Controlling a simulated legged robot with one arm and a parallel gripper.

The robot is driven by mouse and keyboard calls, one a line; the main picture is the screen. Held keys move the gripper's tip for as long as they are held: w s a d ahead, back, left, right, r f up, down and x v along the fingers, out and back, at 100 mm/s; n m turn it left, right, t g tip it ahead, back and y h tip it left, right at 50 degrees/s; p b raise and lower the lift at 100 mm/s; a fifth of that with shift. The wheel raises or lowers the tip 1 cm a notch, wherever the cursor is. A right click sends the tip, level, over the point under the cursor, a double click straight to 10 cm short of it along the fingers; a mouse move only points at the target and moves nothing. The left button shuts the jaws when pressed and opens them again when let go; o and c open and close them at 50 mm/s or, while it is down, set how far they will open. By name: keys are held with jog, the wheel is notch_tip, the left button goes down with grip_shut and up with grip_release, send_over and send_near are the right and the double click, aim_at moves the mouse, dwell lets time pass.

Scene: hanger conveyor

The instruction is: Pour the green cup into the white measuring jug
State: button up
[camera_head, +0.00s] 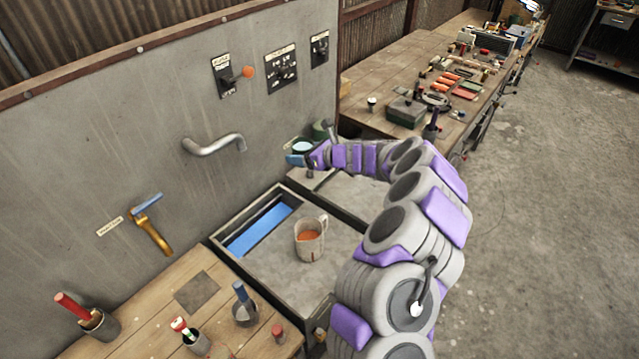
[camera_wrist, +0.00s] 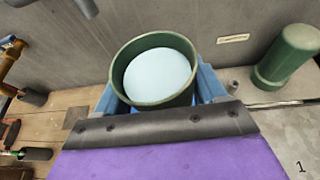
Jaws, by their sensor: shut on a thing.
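A green cup (camera_wrist: 118,75) with pale bluish-white contents is between the blue fingers of my gripper in the wrist view. It looks upright, its open top facing the camera. In the head view my gripper (camera_head: 298,160) is near the wall at the end of my arm, above the back edge of the sink area, with the cup (camera_head: 303,147) partly hidden. The white measuring jug (camera_head: 309,240) stands upright on the grey tray surface, with orange-brown showing inside. It is below my gripper in the picture, apart from it.
A second green container (camera_wrist: 290,55) stands beside the held cup. A curved grey pipe (camera_head: 216,144) sticks out of the wall, and a brass tap (camera_head: 152,232) is at left. Tool cups (camera_head: 196,342) stand on the front bench. A long cluttered workbench (camera_head: 385,66) lies behind.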

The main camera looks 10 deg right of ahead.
jog(key=s+d+f+n+g+p, duration=0.1)
jog(key=s+f+n+g+p, duration=0.2)
jog(key=s+n, duration=0.7)
jog(key=shift+s+f+n+g, duration=0.35)
jog(key=shift+f+g, duration=0.85)
jog(key=shift+f, duration=0.5)
